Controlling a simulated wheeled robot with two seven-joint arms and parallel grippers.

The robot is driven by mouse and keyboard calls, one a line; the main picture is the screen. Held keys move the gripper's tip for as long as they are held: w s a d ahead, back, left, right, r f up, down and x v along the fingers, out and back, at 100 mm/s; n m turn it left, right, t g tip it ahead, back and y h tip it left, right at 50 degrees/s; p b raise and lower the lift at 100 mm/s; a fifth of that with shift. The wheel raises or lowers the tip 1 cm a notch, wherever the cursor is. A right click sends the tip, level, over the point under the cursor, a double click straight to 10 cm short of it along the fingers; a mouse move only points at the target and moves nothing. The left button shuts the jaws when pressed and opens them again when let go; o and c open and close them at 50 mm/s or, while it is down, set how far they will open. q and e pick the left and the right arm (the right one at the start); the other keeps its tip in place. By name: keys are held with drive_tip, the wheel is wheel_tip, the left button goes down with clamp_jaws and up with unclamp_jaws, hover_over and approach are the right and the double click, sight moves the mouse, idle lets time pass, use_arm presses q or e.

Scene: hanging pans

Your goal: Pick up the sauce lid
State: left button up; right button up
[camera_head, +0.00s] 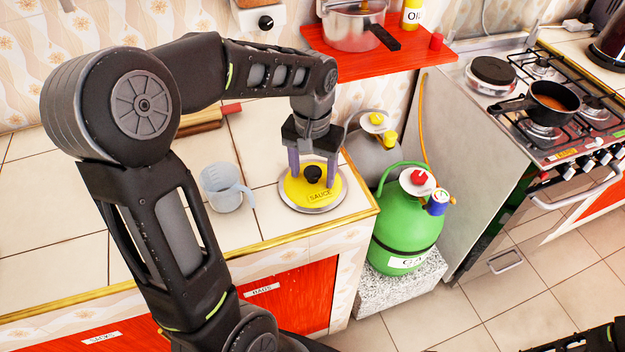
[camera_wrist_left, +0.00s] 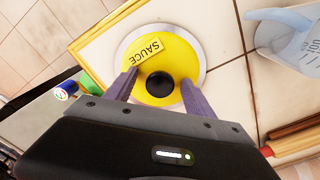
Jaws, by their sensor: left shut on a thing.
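The sauce lid (camera_head: 296,192) is a yellow disc with a "SAUCE" label, a silver rim and a black knob (camera_head: 313,173). It lies at the counter's right end, near the front corner. It also shows in the left wrist view (camera_wrist_left: 185,62), with the knob in its middle. My left gripper (camera_head: 313,177) points down over the lid, with a purple finger on either side of the knob. It is shut on the lid, though the exact contact is hard to see. The lid looks flat and at counter level. My right gripper does not show.
A grey measuring jug (camera_head: 222,187) stands just left of the lid. A green gas bottle (camera_head: 408,232) stands below the counter's right edge. A red shelf (camera_head: 420,55) with a pot (camera_head: 350,27) hangs behind. The counter's left part (camera_head: 50,215) is clear.

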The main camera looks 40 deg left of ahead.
sight(313, 171)
use_arm(q)
drive_tip(key=shift+s+f, duration=0.25)
drive_tip(key=shift+f, duration=0.2)
drive_tip(key=shift+r, duration=0.1)
clamp_jaws()
drive_tip(key=r, duration=1)
drive_tip(key=shift+w+r, duration=0.1)
drive_tip(key=shift+w, duration=0.15)
